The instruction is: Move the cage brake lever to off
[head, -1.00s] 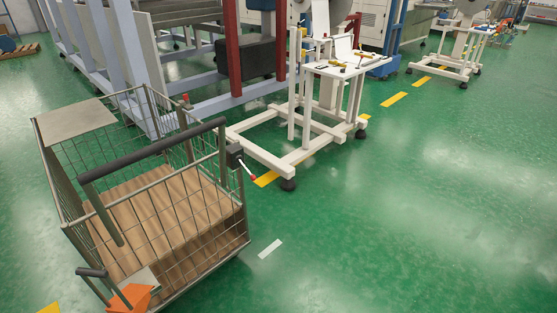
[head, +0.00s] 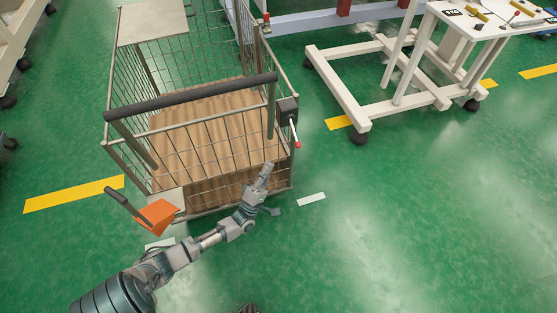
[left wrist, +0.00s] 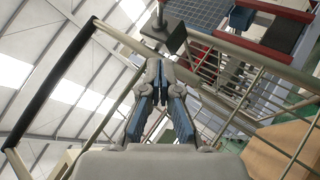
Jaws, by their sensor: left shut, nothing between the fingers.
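The cage cart (head: 226,133) has wire mesh sides, a wooden floor and a black push bar. The brake lever (head: 295,133) is a thin light rod with a red tip. It sticks out of a black box (head: 288,110) on the cart's right corner post and slants down to the right. My left gripper (head: 266,171) is shut and empty, in front of the near mesh side, below and left of the lever and apart from it. In the left wrist view the shut fingers (left wrist: 160,68) point up toward the black box (left wrist: 164,36).
An orange wedge (head: 155,216) with a black-gripped handle is at the cart's near left corner. A white wheeled frame (head: 350,110) stands to the right. Green floor (head: 420,220) is clear at the right and front.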

